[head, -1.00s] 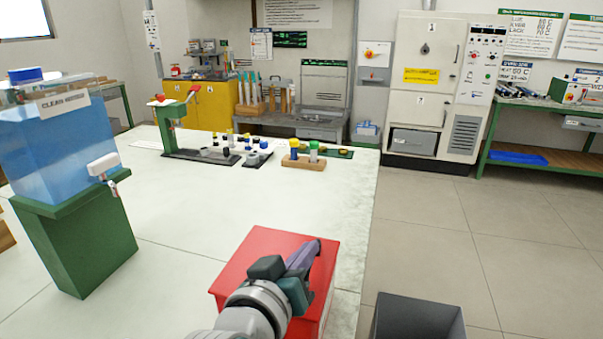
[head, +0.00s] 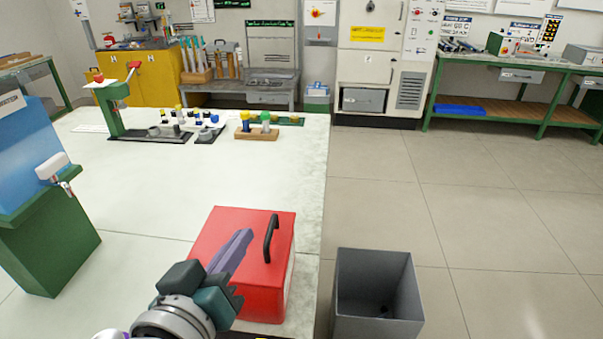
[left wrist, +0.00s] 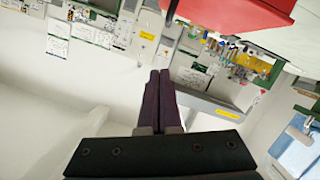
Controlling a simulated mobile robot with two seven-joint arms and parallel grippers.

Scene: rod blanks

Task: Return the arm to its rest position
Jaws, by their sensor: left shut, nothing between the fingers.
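My left gripper (head: 240,245) comes in from the bottom of the head view, its purple fingers pressed together and empty. It shows in front of the left part of a red box (head: 225,222) with a black handle; I cannot tell how far above the box it is. In the left wrist view the two dark fingers (left wrist: 160,78) lie side by side with nothing between them, and the red box (left wrist: 235,14) is at the top. My right gripper is in neither view.
The red box stands on a pale table (head: 150,195) near its right edge. A grey bin (head: 375,285) stands on the floor to the right. A blue tank (head: 28,150) on a green stand (head: 50,240) is at left.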

